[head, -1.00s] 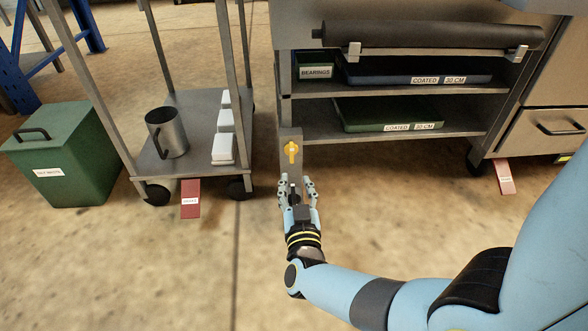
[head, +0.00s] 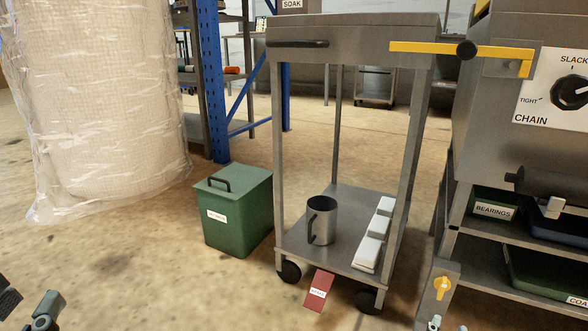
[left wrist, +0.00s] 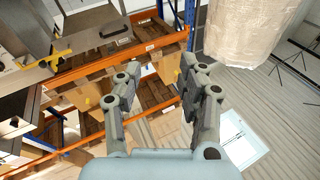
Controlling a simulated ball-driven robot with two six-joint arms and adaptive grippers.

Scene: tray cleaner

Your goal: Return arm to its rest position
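The rest of the right arm is out of the picture. Part of my left gripper (head: 30,310) shows at the bottom left corner of the head view, over bare floor. In the left wrist view my left gripper (left wrist: 163,85) has its two fingers apart and holds nothing.
A metal cart (head: 340,262) carries a steel mug (head: 321,220) and white blocks (head: 374,236). A green lidded bin (head: 238,215) stands left of it. A red wedge (head: 318,290) lies by a wheel. A wrapped pallet load (head: 100,110) stands far left. Floor at lower left is clear.

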